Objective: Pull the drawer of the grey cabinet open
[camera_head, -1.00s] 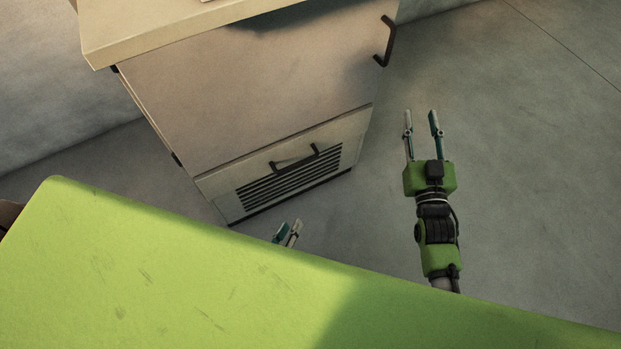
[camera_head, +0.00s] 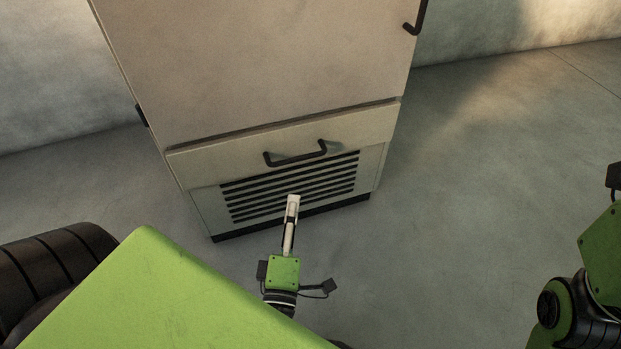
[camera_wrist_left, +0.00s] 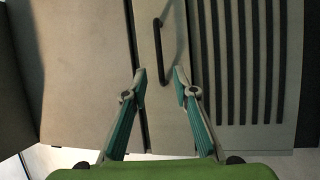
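The grey cabinet (camera_head: 260,60) stands ahead, its drawer front (camera_head: 215,165) low down above a slatted vent. The drawer has a dark bar handle (camera_head: 295,156). A dark seam runs along its top edge; the drawer looks shut. My left gripper (camera_head: 292,200) is in front of the vent, just below the handle in the head view, with its fingers seen edge-on. The left wrist view shows its fingers (camera_wrist_left: 159,72) open and apart, with the handle (camera_wrist_left: 158,50) ahead between the fingertips, not clamped. My right gripper is out of view; only part of my right arm shows.
The slatted vent (camera_head: 290,188) is under the drawer. Another dark handle (camera_head: 415,18) is on the cabinet's upper right. The floor (camera_head: 470,200) to the right of the cabinet is clear. A wall stands behind.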

